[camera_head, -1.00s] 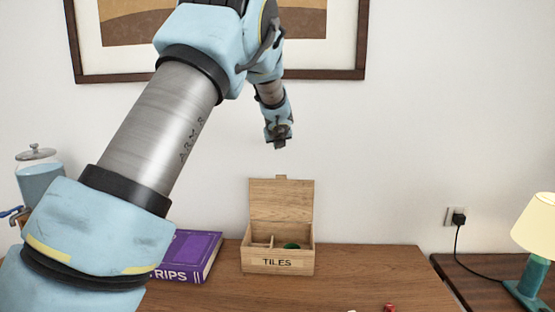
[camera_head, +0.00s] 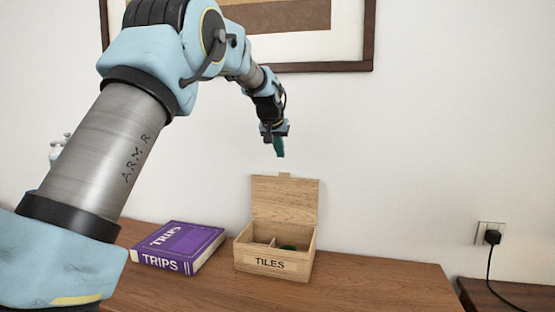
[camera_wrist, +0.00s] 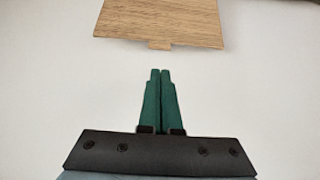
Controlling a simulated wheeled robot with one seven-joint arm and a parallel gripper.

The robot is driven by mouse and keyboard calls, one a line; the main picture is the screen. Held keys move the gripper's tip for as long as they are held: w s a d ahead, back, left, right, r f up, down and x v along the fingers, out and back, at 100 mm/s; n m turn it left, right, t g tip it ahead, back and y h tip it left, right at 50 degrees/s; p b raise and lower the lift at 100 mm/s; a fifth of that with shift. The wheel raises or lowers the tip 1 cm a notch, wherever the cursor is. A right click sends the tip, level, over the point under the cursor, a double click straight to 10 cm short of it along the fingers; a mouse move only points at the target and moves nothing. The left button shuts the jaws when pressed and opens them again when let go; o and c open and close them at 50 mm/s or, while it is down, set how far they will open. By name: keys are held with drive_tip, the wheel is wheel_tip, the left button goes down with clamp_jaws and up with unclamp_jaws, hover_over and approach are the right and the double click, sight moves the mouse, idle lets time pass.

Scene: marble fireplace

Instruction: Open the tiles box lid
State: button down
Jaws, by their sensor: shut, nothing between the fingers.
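The wooden tiles box (camera_head: 275,262), labelled TILES, stands on the wooden surface. Its lid (camera_head: 285,203) stands upright at the back, open, with a small tab on its top edge. A divider and a dark green item (camera_head: 288,247) show inside the box. My gripper (camera_head: 280,153) is above the lid, apart from it, with green fingers pointing down. In the wrist view my gripper (camera_wrist: 161,75) is shut and empty, and the lid (camera_wrist: 160,22) with its tab shows beyond the fingertips, not touching them.
A purple book (camera_head: 178,246) marked TRIPS lies left of the box. A plug in a wall socket (camera_head: 491,235) is at right, above a lower dark wooden surface (camera_head: 505,295). A framed picture (camera_head: 340,68) hangs behind my arm. The wooden surface (camera_head: 380,280) right of the box is clear.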

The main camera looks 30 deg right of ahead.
sight(283, 168)
drive_tip(key=p+x, duration=0.3)
drive_tip(key=x, duration=0.4)
drive_tip(key=shift+w+d+f, duration=0.2)
drive_tip(key=shift+w+f, duration=0.05)
drive_tip(key=shift+f, duration=0.05)
drive_tip(key=shift+w+d+f, duration=0.1)
drive_tip(key=shift+d+f, duration=0.05)
drive_tip(key=shift+f, duration=0.2)
